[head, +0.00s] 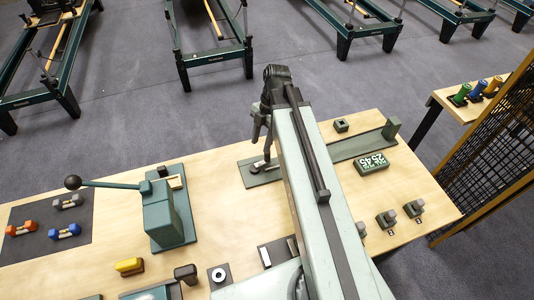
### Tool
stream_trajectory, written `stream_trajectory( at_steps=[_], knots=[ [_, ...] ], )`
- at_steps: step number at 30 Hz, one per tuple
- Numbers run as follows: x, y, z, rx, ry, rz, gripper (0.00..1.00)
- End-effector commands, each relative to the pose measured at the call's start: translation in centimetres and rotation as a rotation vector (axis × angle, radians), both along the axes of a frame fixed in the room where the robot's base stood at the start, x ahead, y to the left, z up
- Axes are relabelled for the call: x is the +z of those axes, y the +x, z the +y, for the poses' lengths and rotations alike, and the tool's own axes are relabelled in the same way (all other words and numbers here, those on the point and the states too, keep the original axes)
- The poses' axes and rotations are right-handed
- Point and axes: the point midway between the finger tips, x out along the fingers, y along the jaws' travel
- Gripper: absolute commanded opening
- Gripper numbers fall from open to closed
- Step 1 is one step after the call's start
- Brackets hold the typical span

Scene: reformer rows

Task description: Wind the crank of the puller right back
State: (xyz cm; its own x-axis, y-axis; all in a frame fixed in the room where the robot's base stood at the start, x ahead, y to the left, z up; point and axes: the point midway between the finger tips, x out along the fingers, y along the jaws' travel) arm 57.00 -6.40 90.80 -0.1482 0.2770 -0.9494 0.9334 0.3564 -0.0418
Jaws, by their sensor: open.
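The puller looks to be the long green rail (350,148) lying across the bench, with an upright green block (391,129) at its right end. At its left end, a small pale metal piece with a dark knob (261,165) may be the crank; my arm hides much of that part. My gripper (261,146) points down just above this left end, with its dark fingers open. I cannot tell whether a finger touches the knob. A green box with a numeric readout (371,163) sits in front of the rail.
A green lever press (167,212) with a black ball handle stands left. Small dumbbells lie on a dark mat (25,246) at far left. A yellow block (129,266) and small clamps (386,219) lie near the front. A mesh screen (490,150) stands right. Reformers fill the floor behind.

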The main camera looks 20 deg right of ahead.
Motion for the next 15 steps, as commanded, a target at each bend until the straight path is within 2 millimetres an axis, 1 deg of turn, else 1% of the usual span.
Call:
stream_trajectory(
  at_steps=[1,2,4,6,11,15],
  knots=[
    [-0.7,1.0,-1.6,0.036,0.062,-0.008,0.44],
    [-0.8,1.2,-2.3,0.027,0.084,-0.01,0.44],
    [-1.0,1.1,-3.9,-0.009,0.091,-0.013,0.44],
    [-1.0,0.7,-4.6,-0.025,0.089,-0.014,0.44],
    [-1.2,0.6,-4.7,-0.028,0.087,-0.013,0.44],
    [-2.6,0.5,-4.2,-0.028,0.086,-0.014,0.44]
  ],
)
